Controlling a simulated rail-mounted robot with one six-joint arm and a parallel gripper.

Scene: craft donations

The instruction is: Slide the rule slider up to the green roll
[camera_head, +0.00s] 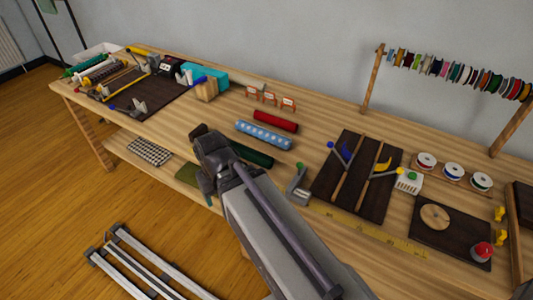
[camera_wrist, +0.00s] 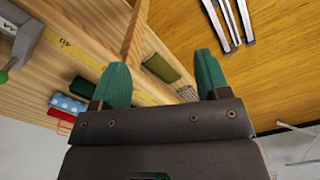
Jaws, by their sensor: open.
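The rule slider (camera_head: 298,188) is a grey metal piece with a green knob, at the left visible end of the yellow rule (camera_head: 370,230) along the table's front edge. The slider (camera_wrist: 22,48) also shows at the left of the wrist view, with the rule (camera_wrist: 82,60) running on from it. The dark green roll (camera_head: 252,154) lies behind my arm, left of the slider and apart from it, partly hidden. My gripper (camera_wrist: 160,80) has two teal fingers spread apart with nothing between them. It is over the front edge, left of the slider.
A blue dotted roll (camera_head: 263,135) and a red roll (camera_head: 276,121) lie behind the green roll. A dark board (camera_head: 352,180) with coloured levers is right of the slider. A lower shelf holds a checked cloth (camera_head: 150,152). My arm covers part of the front edge.

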